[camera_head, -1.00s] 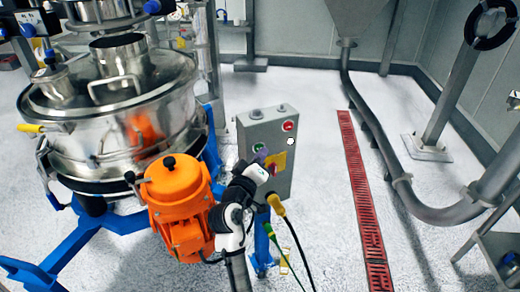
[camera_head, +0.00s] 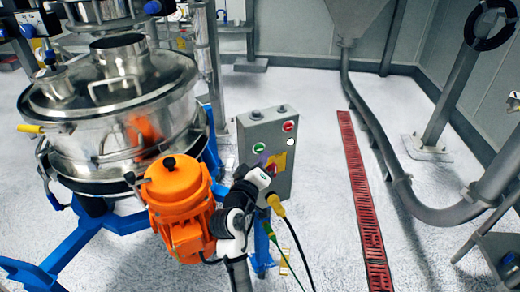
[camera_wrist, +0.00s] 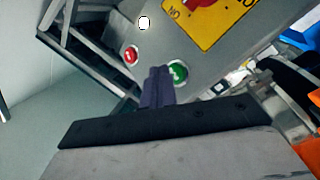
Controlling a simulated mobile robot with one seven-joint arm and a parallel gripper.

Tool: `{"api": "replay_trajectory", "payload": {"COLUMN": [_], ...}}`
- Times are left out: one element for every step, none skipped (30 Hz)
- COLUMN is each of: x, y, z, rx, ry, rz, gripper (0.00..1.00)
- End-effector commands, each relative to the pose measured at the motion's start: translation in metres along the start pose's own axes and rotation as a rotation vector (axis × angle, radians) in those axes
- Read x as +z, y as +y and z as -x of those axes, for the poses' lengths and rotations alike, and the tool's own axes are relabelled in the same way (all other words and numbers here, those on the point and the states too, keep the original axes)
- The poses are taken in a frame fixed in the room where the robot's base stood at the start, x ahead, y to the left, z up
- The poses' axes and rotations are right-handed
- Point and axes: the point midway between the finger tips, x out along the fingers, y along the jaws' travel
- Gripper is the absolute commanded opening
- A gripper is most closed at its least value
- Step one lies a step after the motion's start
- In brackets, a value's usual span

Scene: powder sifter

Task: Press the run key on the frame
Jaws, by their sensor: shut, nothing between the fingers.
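A grey control box (camera_head: 268,135) stands upright on the frame beside the sifter. Its face carries a green button (camera_head: 258,147), a red button (camera_head: 288,126), a small white round part (camera_head: 291,142) and a yellow plate (camera_head: 277,162) with a red switch. In the wrist view the green button (camera_wrist: 178,72) has a light mark, and the red button (camera_wrist: 131,55) lies to its left. My gripper (camera_head: 263,159) is shut and empty in front of the box. In the wrist view its dark fingertips (camera_wrist: 159,70) overlap the green button's left edge; I cannot tell whether they touch it.
The steel sifter (camera_head: 120,110) with its orange motor (camera_head: 180,205) stands close left of my arm. Yellow and green plugged cables hang just right of my wrist. A red floor grate (camera_head: 361,200) and a grey pipe (camera_head: 400,190) lie further right, with clear floor between.

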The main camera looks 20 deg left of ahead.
Motion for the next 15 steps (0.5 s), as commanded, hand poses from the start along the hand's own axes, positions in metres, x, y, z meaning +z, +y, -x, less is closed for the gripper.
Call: {"api": "replay_trajectory", "payload": {"x": [0.000,0.000,0.000,0.000,0.000,0.000,0.001,0.001,0.003,0.004,0.005,0.007,0.009,0.011,0.012], "y": [0.000,0.000,0.000,0.000,0.000,0.000,0.000,0.001,0.002,0.003,0.005,0.007,0.008,0.010,0.012], "z": [0.000,0.000,0.000,0.000,0.000,0.000,0.000,0.001,0.002,0.004,0.006,0.009,0.011,0.013,0.016], "rx": [0.000,0.000,0.000,0.000,0.000,0.000,0.000,0.000,0.000,0.000,0.000,0.001,0.000,0.000,0.001], "ry": [0.000,0.000,0.000,0.000,0.000,0.000,-0.001,-0.001,-0.001,-0.002,-0.001,-0.002,-0.002,-0.002,-0.002], "rz": [0.000,0.000,0.000,0.000,0.000,0.000,0.001,0.001,0.001,0.001,0.001,0.001,0.002,0.002,0.002], "gripper": [0.00,0.00,0.00,0.00,0.00,0.00,0.00,0.00,0.00,0.00,0.00,0.00,0.00,0.00,0.00]}}
